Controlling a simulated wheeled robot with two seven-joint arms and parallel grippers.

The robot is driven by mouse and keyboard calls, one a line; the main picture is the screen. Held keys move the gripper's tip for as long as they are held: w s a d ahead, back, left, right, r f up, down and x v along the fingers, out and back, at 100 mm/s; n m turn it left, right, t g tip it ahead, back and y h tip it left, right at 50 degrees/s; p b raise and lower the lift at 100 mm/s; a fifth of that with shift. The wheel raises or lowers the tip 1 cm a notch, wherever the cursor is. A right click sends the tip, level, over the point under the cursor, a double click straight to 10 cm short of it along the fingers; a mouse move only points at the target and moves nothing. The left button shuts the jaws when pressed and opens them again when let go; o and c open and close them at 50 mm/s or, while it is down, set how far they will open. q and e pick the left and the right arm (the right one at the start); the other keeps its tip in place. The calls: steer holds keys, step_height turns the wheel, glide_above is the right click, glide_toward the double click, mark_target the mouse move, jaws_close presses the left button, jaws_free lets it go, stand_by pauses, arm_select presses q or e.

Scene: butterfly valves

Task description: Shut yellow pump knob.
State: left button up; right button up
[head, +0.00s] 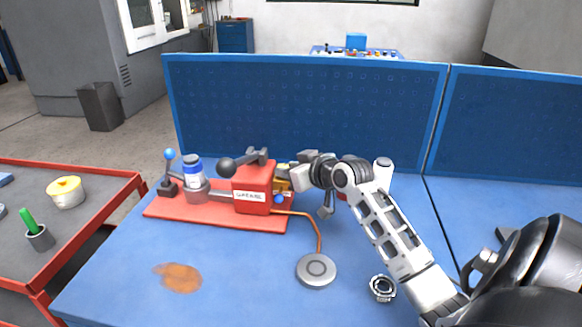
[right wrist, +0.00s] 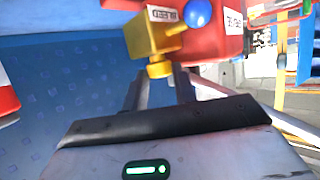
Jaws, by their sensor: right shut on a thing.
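The red pump (head: 252,188) with a "GREASE" label stands on a red base plate at the back left of the blue bench. Its yellow valve part (head: 284,186) is mostly hidden behind my right gripper (head: 297,178). In the right wrist view the yellow block (right wrist: 150,36) has a small yellow knob (right wrist: 160,69) at its lower end. The right gripper's two fingers (right wrist: 160,78) reach up on either side of this knob and are shut on it. A blue ball (right wrist: 197,13) sits beside the yellow block. My left gripper is not in view.
A copper pipe leads to a grey round disc (head: 317,269) on the bench. A metal ring (head: 382,288) lies near my right forearm. A white-topped bottle (head: 383,172) stands behind the arm. The blue panel (head: 300,115) closes the back.

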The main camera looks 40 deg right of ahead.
steer(key=shift+h, duration=0.4)
steer(key=o, duration=1)
steer(key=shift+c, duration=0.2)
steer(key=shift+a, duration=0.1)
